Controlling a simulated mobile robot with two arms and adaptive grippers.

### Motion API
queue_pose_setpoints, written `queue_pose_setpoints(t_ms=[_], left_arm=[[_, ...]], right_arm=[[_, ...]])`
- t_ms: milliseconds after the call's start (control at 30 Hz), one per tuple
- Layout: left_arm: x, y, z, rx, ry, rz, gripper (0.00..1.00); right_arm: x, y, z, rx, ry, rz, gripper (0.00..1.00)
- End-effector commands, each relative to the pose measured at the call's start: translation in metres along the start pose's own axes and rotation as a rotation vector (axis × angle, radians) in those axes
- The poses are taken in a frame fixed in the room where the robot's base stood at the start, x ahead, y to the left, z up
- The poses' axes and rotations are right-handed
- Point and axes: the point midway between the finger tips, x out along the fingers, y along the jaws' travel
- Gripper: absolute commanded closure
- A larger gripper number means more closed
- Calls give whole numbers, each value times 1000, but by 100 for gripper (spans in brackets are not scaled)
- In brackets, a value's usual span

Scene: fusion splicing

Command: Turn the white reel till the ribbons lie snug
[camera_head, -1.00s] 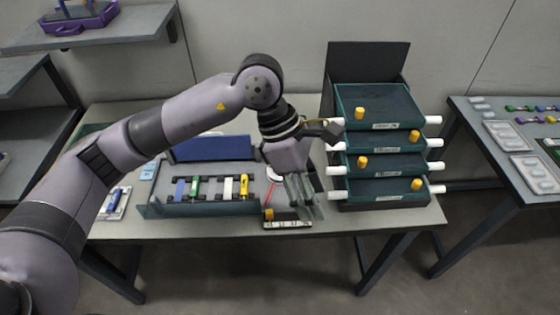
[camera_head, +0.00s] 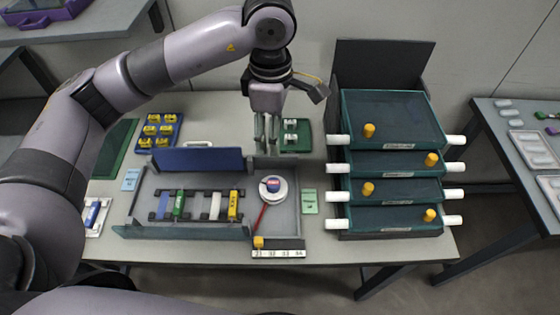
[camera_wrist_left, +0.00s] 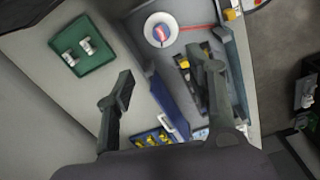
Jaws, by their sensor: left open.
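The white reel (camera_head: 273,190) is a round disc with a dark and red centre, at the right end of the grey open tray (camera_head: 285,216). A red ribbon (camera_head: 260,218) runs from it toward the tray's front edge, by a yellow block (camera_head: 258,242). My left gripper (camera_head: 266,150) hangs behind the reel, pointing down, open and empty, apart from it. In the left wrist view the reel (camera_wrist_left: 160,29) lies beyond the fingers (camera_wrist_left: 165,90), near the top. My right gripper is not in view.
Blue, green, white and yellow pieces (camera_head: 200,205) lie on dark rails in the tray. A blue upright panel (camera_head: 198,160) borders its back. A green tray (camera_head: 295,136) with white parts stands behind. Stacked teal drawers (camera_head: 390,120) with yellow knobs stand at the right.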

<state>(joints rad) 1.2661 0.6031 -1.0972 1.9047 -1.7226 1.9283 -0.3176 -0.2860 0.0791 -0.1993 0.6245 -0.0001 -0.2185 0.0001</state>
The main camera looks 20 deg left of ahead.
Motion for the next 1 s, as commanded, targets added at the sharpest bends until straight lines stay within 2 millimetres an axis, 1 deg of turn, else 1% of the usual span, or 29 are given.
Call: queue_pose_setpoints(t_ms=[133,233,367,400,500,633,800,900,1000], left_arm=[[8,-1,0,0,-1,-4,50],[22,-1,0,0,1,-6,50],[48,-2,0,0,0,-7,50],[57,-2,0,0,0,-8,50],[79,-2,0,-2,0,-8,50],[108,-2,0,-2,0,-7,50],[141,-2,0,0,0,-6,50],[156,-1,1,-1,-1,-4,50],[166,-1,1,0,-1,-4,50]], right_arm=[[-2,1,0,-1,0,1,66],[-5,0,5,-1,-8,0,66],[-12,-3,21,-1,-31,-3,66],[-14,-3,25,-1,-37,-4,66],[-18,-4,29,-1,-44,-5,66],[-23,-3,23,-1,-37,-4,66],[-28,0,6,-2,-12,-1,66],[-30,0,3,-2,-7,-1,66],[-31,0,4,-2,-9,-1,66]])
